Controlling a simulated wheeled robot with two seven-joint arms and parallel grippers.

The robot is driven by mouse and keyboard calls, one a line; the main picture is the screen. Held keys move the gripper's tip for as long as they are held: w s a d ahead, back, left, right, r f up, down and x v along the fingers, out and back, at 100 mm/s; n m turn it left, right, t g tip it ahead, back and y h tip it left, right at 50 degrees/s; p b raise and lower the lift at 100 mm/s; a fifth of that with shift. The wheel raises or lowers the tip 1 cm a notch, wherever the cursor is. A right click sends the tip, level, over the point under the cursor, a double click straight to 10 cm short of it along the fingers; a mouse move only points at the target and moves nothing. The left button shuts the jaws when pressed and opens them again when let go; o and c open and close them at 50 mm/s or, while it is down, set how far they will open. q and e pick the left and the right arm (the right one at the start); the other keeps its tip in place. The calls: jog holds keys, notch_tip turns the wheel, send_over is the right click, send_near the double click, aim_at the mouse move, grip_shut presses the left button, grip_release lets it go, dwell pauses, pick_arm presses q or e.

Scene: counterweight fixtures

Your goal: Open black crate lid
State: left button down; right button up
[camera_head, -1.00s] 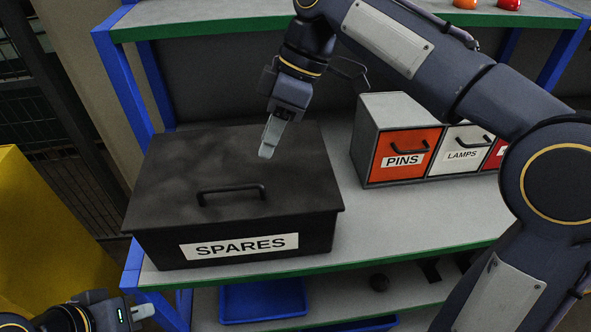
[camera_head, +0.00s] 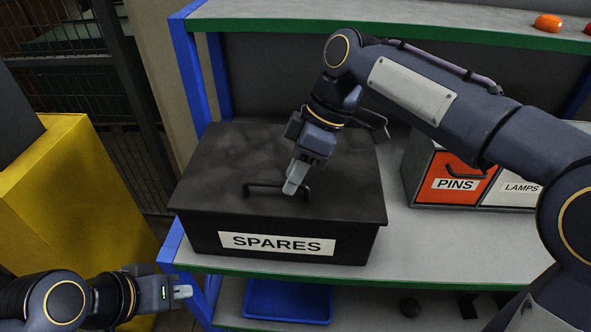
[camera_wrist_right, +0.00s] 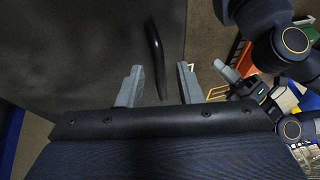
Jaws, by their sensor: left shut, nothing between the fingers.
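The black crate (camera_head: 200,232) with the SPARES label stands on the grey shelf, its lid (camera_head: 232,158) shut. A black bar handle (camera_head: 262,185) lies on the lid. My right gripper (camera_head: 296,178) points down at the right end of the handle. In the right wrist view its fingers (camera_wrist_right: 160,68) are apart, with the handle (camera_wrist_right: 157,45) showing between and beyond them; I cannot tell whether they touch it. My left gripper (camera_head: 183,292) is shut and empty at the lower left, below and in front of the shelf edge.
A grey drawer unit (camera_head: 420,165) with PINS and LAMPS drawers stands right of the crate. A blue bin (camera_head: 287,300) is on the lower shelf. A yellow box (camera_head: 70,200) stands at the left.

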jog(key=shift+c, duration=0.2)
grip_shut()
jog(key=shift+r, duration=0.1)
